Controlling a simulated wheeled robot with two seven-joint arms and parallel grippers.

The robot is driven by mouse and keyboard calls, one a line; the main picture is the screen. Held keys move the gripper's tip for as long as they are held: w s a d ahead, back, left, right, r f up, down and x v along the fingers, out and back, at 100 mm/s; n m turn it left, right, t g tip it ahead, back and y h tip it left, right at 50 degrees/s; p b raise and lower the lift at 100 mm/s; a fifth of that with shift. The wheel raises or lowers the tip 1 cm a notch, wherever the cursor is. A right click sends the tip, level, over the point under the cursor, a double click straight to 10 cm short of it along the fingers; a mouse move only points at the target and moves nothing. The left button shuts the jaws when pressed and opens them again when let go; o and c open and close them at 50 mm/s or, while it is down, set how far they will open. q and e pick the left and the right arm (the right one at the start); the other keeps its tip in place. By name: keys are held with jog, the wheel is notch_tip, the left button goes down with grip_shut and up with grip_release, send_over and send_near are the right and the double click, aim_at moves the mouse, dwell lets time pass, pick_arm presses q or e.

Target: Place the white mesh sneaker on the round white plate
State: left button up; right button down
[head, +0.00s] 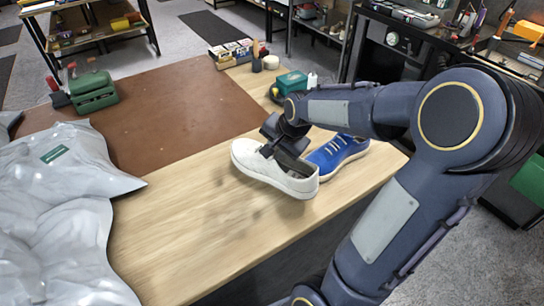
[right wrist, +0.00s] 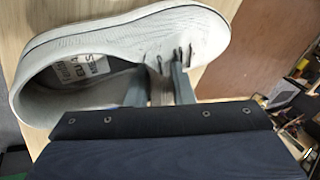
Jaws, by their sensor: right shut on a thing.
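The white mesh sneaker (head: 272,168) is in my right gripper (head: 270,148), which grips it near the tongue and opening. In the right wrist view the two fingers (right wrist: 160,88) close on the edge of the opening of the white sneaker (right wrist: 130,38), and its inner label shows. The sneaker appears slightly above the wooden table, with soft shadows to its lower left. I cannot make out a clear round white plate; a small round white item (head: 271,62) at the table's back may or may not be it. My left gripper is not in view.
A blue sneaker (head: 337,153) stands right beside the white one. A brown mat (head: 170,105), green tool (head: 93,90) and green box (head: 291,82) lie farther back. The front wooden surface (head: 190,240) is clear.

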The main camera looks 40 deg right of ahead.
jog(key=shift+w+d+f, duration=0.1)
jog(key=shift+w+f, duration=0.4)
jog(key=shift+f, duration=0.1)
jog(key=f, duration=0.3)
jog(key=shift+w+f, duration=0.25)
jog(key=c, duration=1.3)
grip_release()
jog(key=shift+f, duration=0.1)
jog(key=shift+o, duration=0.2)
